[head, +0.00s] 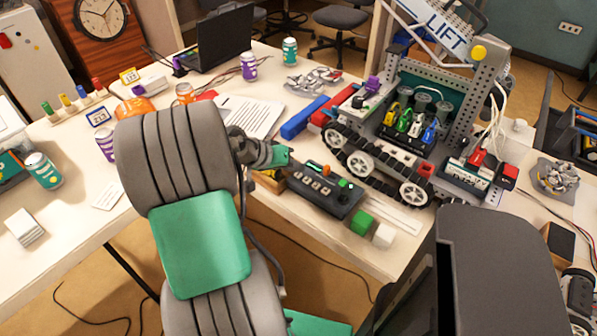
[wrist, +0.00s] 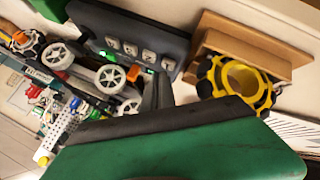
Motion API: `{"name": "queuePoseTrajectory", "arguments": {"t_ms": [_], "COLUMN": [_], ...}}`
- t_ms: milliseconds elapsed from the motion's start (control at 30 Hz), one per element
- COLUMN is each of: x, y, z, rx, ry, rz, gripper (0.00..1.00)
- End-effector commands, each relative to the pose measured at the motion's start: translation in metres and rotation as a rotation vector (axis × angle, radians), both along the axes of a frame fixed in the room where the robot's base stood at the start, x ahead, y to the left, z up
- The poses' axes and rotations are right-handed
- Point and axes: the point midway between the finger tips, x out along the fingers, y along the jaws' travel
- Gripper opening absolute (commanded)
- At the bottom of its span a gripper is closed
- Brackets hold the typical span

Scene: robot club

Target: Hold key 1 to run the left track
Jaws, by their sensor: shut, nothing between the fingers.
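A dark control box (head: 325,192) with a row of several pale square keys lies near the table's front edge. It has an orange knob (head: 326,170) and a small green light (head: 343,183). The box also shows in the wrist view (wrist: 165,32), with its keys (wrist: 130,48) in a row; I cannot read their numbers. My gripper (head: 287,158) is shut and empty, close to the box's left end. In the wrist view its dark fingertips (wrist: 158,92) point toward the box, and I cannot tell whether they touch a key. The tracked robot (head: 375,165) stands behind the box on black tracks with white wheels.
A yellow and black ring (wrist: 245,82) sits by a brown holder (wrist: 250,43) near my fingers. A blue bar (head: 304,117) and papers (head: 249,115) lie behind. Cans stand farther left.

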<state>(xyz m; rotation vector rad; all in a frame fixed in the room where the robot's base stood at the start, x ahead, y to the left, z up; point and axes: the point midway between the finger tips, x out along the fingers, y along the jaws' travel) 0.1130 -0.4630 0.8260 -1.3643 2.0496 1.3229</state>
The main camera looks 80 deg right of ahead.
Motion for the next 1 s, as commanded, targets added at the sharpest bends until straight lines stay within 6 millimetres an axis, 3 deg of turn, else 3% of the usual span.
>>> {"name": "queuePoseTrajectory", "arguments": {"t_ms": [433,900,1000], "x": [0.0,0.0,0.0], "y": [0.0,0.0,0.0], "z": [0.009,0.056,0.058], "rx": [-0.001,-0.002,-0.002], "ry": [0.0,0.0,0.0], "rz": [0.0,0.001,0.001], "gripper": [0.0,0.0,0.0]}}
